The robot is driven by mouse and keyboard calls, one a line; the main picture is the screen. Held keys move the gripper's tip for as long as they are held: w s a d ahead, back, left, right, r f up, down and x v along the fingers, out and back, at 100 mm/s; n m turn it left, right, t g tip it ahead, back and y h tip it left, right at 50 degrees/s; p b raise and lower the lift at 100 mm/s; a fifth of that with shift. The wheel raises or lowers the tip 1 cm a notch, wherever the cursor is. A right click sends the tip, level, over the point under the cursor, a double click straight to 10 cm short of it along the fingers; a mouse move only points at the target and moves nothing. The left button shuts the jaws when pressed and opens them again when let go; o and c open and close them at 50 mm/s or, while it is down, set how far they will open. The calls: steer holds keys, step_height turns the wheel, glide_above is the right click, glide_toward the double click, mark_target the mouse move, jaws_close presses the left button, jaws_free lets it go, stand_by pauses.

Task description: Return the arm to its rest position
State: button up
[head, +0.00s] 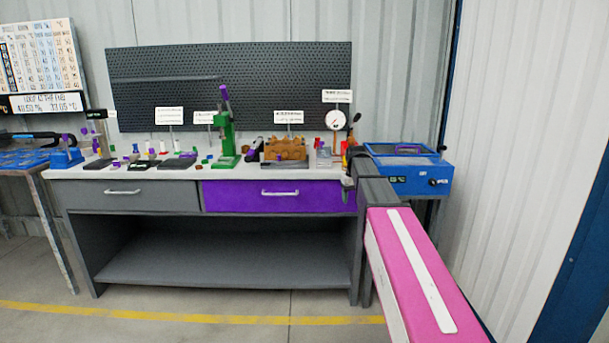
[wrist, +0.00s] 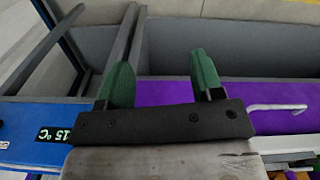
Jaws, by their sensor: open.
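My gripper (wrist: 160,76) shows in the wrist view with its two green fingers spread apart. Nothing is held between them; the space shows grey bench parts and a strip of the purple drawer behind. In the wrist view the blue device (wrist: 25,130) with a small °C display is on the left, and the purple drawer (wrist: 275,92) with its pale handle is on the right. In the head view I cannot clearly make out the fingers. A pink and white arm section (head: 415,270) of mine reaches from the lower right toward the bench's right end.
The workbench (head: 140,172) carries a green press (head: 224,135), a brown fixture (head: 285,149), a round gauge (head: 336,120) and several small parts. The blue device (head: 410,170) stands at its right end. A blue-topped table (head: 20,160) is at left. The floor in front is clear.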

steer(key=s+f+m, duration=0.2)
steer(key=s+f, duration=2.2)
steer(key=s, duration=0.4)
steer(key=shift+s+f, duration=0.3)
steer(key=shift+f, duration=0.1)
steer(key=shift+a, duration=0.1)
